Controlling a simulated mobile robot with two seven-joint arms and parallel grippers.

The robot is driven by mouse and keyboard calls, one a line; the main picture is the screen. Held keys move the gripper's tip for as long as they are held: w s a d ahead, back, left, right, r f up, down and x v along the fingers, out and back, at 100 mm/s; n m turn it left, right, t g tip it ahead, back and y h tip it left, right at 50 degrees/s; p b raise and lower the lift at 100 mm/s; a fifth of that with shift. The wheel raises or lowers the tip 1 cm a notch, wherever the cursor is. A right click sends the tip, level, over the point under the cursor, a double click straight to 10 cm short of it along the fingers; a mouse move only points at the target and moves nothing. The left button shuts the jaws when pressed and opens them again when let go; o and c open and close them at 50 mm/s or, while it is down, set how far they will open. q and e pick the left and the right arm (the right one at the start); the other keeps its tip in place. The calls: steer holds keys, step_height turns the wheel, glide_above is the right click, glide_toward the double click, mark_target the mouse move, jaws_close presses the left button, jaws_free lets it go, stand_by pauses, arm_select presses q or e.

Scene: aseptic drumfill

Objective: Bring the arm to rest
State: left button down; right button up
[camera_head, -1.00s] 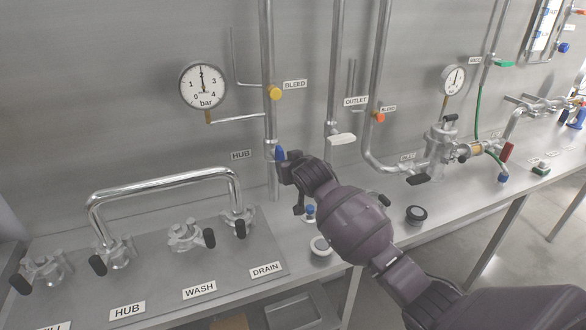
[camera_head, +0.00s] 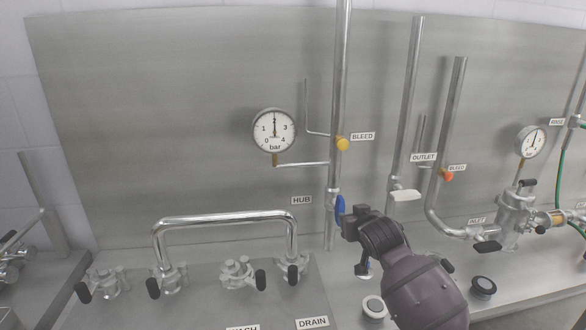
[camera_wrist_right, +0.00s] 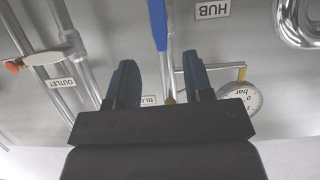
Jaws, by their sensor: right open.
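My right arm (camera_head: 425,295) comes in from the lower right in the head view. Its dark gripper (camera_head: 354,220) is close beside the blue HUB valve handle (camera_head: 340,204) on the vertical pipe. In the right wrist view the two fingers of the gripper (camera_wrist_right: 162,78) are apart, with nothing held between them. The blue handle (camera_wrist_right: 158,25) shows in line with the gap, beyond the fingertips. I cannot tell how far it is from them. My left gripper is in neither view.
A pressure gauge (camera_head: 274,131) and yellow BLEED knob (camera_head: 343,143) are above the gripper.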

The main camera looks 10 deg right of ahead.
step_height(320, 180, up, 4)
steer(key=a+n+t+y, duration=0.2)
steer(key=s+d+f+m+g+h+b, duration=0.1)
steer(key=s+d+f+g, duration=0.1)
steer(key=s+f, duration=1.3)
steer(key=s+d+f+m+g+h+b, duration=0.1)
steer(key=s+d+f, duration=0.3)
steer(key=s+f, duration=1.2)
steer(key=s+g, duration=0.1)
steer(key=s, duration=0.6)
steer(key=shift+s+d+h, duration=0.15)
steer(key=shift+d+h, duration=0.1)
steer(key=shift+h, duration=0.05)
